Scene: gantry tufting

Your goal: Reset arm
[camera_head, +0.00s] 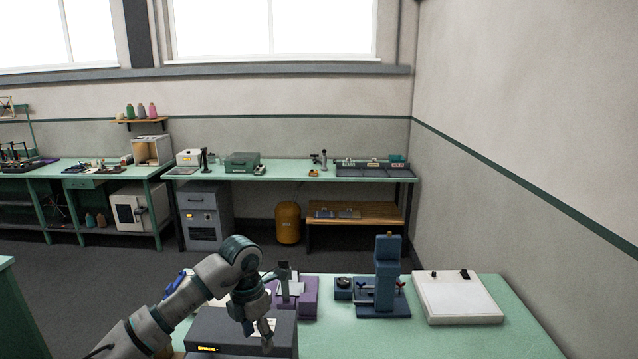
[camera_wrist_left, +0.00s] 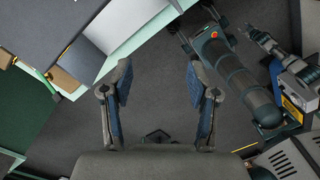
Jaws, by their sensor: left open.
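My left gripper (camera_head: 257,330) hangs at the end of my left arm, which comes in from the lower left in the head view. It points down, in front of a dark grey box with a lit yellow display (camera_head: 208,348). In the left wrist view its two blue-padded fingers (camera_wrist_left: 160,80) stand wide apart with dark floor between them, holding nothing. My right gripper does not show clearly in either view.
The green table (camera_head: 440,340) is bare at its front right. On it stand a purple device (camera_head: 308,297), a blue upright fixture (camera_head: 388,275) and a white flat box (camera_head: 458,300). A long bench (camera_head: 290,173) with equipment runs along the back wall.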

